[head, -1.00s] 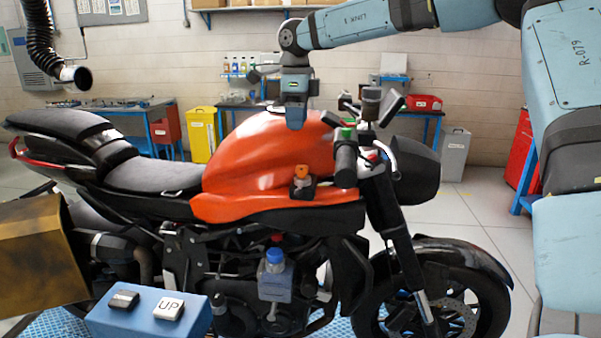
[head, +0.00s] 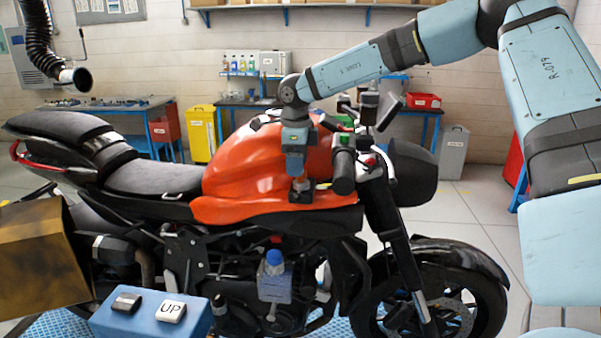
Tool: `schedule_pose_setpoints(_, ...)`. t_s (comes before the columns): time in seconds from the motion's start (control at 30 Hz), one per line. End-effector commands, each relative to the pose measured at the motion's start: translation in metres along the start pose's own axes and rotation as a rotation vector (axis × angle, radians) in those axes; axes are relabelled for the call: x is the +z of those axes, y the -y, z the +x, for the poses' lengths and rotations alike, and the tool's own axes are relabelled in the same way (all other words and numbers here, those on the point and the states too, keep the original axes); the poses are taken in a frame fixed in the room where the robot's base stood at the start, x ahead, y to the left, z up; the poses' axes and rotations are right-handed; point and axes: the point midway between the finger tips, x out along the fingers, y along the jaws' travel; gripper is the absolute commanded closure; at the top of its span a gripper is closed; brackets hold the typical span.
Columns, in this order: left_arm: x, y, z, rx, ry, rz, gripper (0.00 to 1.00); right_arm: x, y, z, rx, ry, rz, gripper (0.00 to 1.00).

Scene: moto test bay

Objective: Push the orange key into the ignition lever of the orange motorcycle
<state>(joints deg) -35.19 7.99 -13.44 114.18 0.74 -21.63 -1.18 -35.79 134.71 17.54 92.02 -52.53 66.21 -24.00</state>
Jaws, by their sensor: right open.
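The orange motorcycle (head: 245,165) stands side-on across the middle of the head view, with its front wheel to the right. The orange key (head: 300,184) sits upright at the dark ignition lever (head: 303,196), on the near side below the handlebar grip. My right gripper (head: 297,174) points down right at the key and covers its upper part. The gripper is open; its fingers are small here, and I cannot tell whether they touch the key. How deep the key sits is hidden. My left gripper is not in view.
The handlebar grip (head: 344,165) is close to the right of my right gripper. A blue button box (head: 150,315) with an UP button stands in front at lower left. A brown box (head: 42,255) is at the left edge. Benches and bins line the back wall.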

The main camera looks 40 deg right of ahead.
Motion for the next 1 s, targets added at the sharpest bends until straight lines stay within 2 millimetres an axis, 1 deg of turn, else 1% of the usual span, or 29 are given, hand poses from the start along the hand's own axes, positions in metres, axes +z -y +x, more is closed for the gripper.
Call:
schedule_pose_setpoints(0.03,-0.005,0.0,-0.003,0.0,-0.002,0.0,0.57,-0.001,0.0,0.006,0.003,-0.002,0.001,0.52)
schedule_pose_setpoints(0.1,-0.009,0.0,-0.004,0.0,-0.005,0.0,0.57,0.0,0.0,0.014,0.002,-0.001,0.001,0.52)
schedule_pose_setpoints(0.2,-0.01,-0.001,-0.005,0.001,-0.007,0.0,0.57,-0.001,0.0,0.021,0.001,0.0,0.001,0.52)
schedule_pose_setpoints(0.53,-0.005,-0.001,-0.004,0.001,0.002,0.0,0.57,0.0,0.0,0.023,0.0,0.001,0.001,0.52)
schedule_pose_setpoints(0.57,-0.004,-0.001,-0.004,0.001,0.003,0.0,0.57,0.0,0.0,0.023,0.0,0.001,0.001,0.57)
schedule_pose_setpoints(0.6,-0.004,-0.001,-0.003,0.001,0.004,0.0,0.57,0.0,0.0,0.023,0.0,0.001,0.001,0.66)
schedule_pose_setpoints(0.67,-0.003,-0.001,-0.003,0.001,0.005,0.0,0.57,0.0,0.0,0.023,0.0,0.001,0.001,0.8)
schedule_pose_setpoints(0.7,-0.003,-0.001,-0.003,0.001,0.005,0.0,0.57,0.0,0.0,0.022,0.0,0.001,0.001,0.89)
schedule_pose_setpoints(0.73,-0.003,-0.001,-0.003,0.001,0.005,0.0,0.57,0.0,0.0,0.022,0.0,0.001,0.001,0.96)
schedule_pose_setpoints(0.77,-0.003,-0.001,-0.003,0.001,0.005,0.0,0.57,0.0,0.0,0.022,0.0,0.001,0.001,1.0)
schedule_pose_setpoints(1.0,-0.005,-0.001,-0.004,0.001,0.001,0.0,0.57,0.0,0.0,0.022,0.0,0.001,0.001,1.0)
